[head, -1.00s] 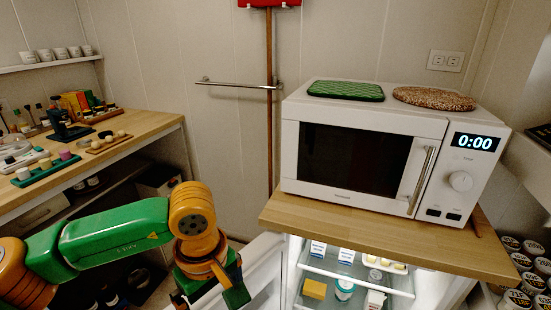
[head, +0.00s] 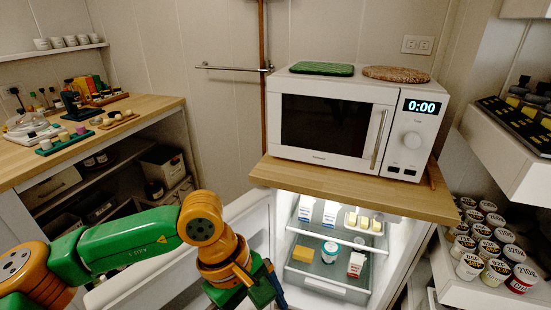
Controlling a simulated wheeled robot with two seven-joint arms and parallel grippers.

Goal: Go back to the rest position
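My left arm comes in from the lower left, in green and orange. My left gripper (head: 262,291) hangs at the end of it, pointing down near the bottom of the view, in front of the open fridge door. The fingers are partly cut off by the lower edge, so I cannot tell whether they are open or shut. My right gripper is out of view. The open fridge (head: 378,277) stands lit under the wooden top, to the right of my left gripper.
The fridge door (head: 258,216) stands open beside my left arm. Inside the fridge are cartons, a yellow block (head: 303,254) and a jar (head: 330,252). A white microwave (head: 340,124) stands on the wooden top (head: 345,187). Several tubs (head: 489,246) fill a right shelf. A wooden counter (head: 150,111) is at left.

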